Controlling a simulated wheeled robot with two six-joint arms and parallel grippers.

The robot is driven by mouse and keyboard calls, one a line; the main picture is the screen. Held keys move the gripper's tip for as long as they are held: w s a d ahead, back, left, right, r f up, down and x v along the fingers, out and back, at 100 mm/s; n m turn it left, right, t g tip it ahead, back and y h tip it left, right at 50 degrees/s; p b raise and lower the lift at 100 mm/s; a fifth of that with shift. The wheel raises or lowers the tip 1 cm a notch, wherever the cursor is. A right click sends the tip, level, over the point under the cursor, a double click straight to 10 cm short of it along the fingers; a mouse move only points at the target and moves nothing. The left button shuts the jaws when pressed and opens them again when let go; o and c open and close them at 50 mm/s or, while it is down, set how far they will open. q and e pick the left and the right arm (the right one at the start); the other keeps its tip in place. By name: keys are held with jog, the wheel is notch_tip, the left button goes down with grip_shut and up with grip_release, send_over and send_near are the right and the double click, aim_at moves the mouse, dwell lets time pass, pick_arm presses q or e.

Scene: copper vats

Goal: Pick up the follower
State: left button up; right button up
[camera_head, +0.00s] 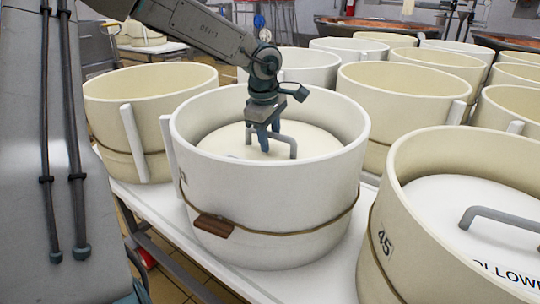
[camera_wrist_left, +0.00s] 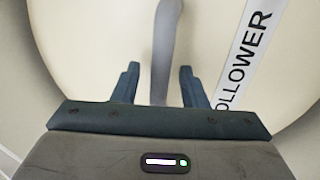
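The follower (camera_head: 320,140) is a pale round disc lying inside a white round hoop (camera_head: 250,215). It has a raised grey bar handle (camera_head: 288,138) and, in the left wrist view, a strip lettered FOLLOWER (camera_wrist_left: 243,50). My left gripper (camera_head: 262,143) points down into the hoop at the handle. In the left wrist view my left gripper (camera_wrist_left: 160,85) is open, with one finger on each side of the handle (camera_wrist_left: 164,50) and gaps between. In the head view the gripper hides part of the handle. My right gripper is in neither view.
Another hoop (camera_head: 430,255) marked 45, holding a second follower (camera_head: 440,200), stands close at the right. Several cream hoops crowd behind and beside, one at the left (camera_head: 150,90). The hoops stand on a white table (camera_head: 160,210). The hoop wall surrounds my left gripper.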

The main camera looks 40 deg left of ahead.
pick_arm(q)
grip_shut()
dwell(1.2)
jog(key=shift+r, duration=0.1)
